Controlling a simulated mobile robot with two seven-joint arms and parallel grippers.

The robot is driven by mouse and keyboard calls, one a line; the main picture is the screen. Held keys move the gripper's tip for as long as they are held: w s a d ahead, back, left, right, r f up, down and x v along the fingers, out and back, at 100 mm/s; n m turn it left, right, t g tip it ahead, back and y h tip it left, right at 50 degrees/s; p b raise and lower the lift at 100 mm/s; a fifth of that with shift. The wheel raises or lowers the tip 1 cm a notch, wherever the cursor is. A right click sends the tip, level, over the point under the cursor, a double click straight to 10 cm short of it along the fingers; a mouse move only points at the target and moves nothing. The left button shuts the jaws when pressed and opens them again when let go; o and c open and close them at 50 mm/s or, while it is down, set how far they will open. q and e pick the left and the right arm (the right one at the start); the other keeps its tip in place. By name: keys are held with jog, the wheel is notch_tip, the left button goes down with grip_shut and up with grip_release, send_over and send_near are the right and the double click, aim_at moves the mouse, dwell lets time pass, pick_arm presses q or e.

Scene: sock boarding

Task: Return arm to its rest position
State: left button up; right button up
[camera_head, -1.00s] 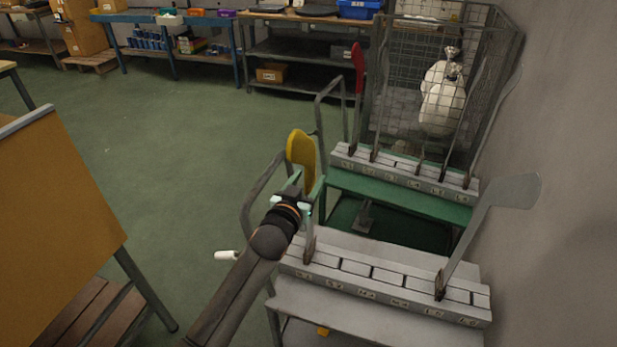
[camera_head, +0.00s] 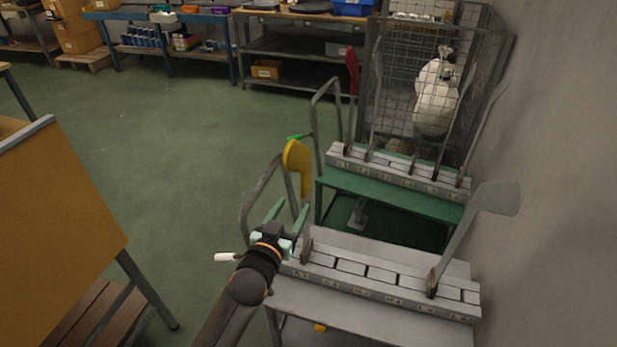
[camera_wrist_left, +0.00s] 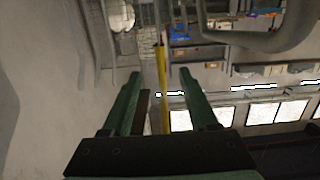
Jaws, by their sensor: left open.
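A yellow sock (camera_head: 298,165) stands upright on a board at the left end of the near grey rack (camera_head: 375,270). In the left wrist view the yellow sock (camera_wrist_left: 162,90) shows edge-on as a narrow strip between the green fingers. My left gripper (camera_head: 288,212) is open, just in front of and below the yellow part in the head view. The left gripper's fingers also show spread apart in the left wrist view (camera_wrist_left: 160,78). I cannot tell whether they touch it. My right gripper is not in view.
A bare grey board (camera_head: 488,202) stands at the near rack's right end. A green trolley (camera_head: 395,197) behind carries another rack with several boards, one red (camera_head: 351,72). A wire cage (camera_head: 395,105) holds white sacks (camera_head: 437,95). An orange-brown panel (camera_head: 60,210) stands left. Green floor between is open.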

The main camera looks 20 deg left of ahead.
pick_arm(q)
jog(key=s+f+g+h, duration=0.1)
jog(key=s+f+g, duration=0.2)
jog(key=s+f, duration=0.7)
jog(key=s+d+f+m+g, duration=0.1)
jog(key=s+f+g, duration=0.3)
jog(key=s+f, duration=0.6)
jog(key=s, duration=0.5)
jog(key=shift+s+d+m+h, duration=0.2)
jog(key=shift+d+m+h, duration=0.1)
jog(key=shift+h, duration=0.1)
